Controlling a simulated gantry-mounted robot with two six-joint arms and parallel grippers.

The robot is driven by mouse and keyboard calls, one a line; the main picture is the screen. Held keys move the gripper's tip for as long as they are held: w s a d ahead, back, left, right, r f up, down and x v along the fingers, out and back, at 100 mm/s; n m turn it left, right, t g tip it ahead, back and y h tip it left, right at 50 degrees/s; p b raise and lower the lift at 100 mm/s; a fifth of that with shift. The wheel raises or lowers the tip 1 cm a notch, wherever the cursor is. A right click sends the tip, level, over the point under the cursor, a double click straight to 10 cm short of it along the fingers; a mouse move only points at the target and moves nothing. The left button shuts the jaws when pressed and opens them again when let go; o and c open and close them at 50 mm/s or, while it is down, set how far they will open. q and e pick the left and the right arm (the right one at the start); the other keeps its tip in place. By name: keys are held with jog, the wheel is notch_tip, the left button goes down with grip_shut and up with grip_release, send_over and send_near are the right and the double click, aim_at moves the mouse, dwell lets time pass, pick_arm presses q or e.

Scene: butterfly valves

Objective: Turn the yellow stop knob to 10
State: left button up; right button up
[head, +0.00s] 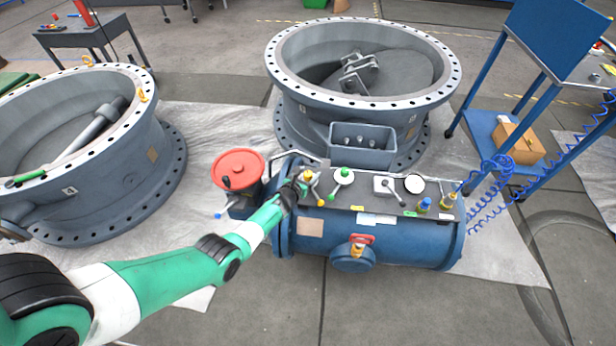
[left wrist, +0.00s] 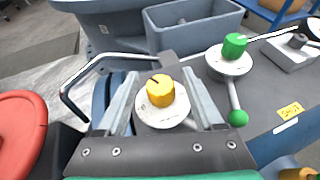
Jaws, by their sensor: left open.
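The yellow stop knob (left wrist: 160,92) stands on a white round dial plate (left wrist: 162,112) on the dark top of the blue tank. In the head view the yellow knob (head: 308,175) is at the left end of the panel, partly hidden by my gripper. My left gripper (head: 298,186) is over it. In the left wrist view the two fingers of my left gripper (left wrist: 160,100) are apart, one on each side of the knob, with a gap on both sides. A dark mark shows on the knob's top; dial numbers are too small to read. My right gripper is not in view.
A green-knobbed lever (left wrist: 232,62) stands just right of the yellow knob. A red round handwheel (head: 238,168) is left of it. A metal rail (left wrist: 95,72) and a grey bin (head: 362,142) lie behind. Large valve rings (head: 290,108) stand around the blue tank (head: 400,245).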

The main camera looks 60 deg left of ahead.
pick_arm(q)
grip_shut()
dwell(0.3)
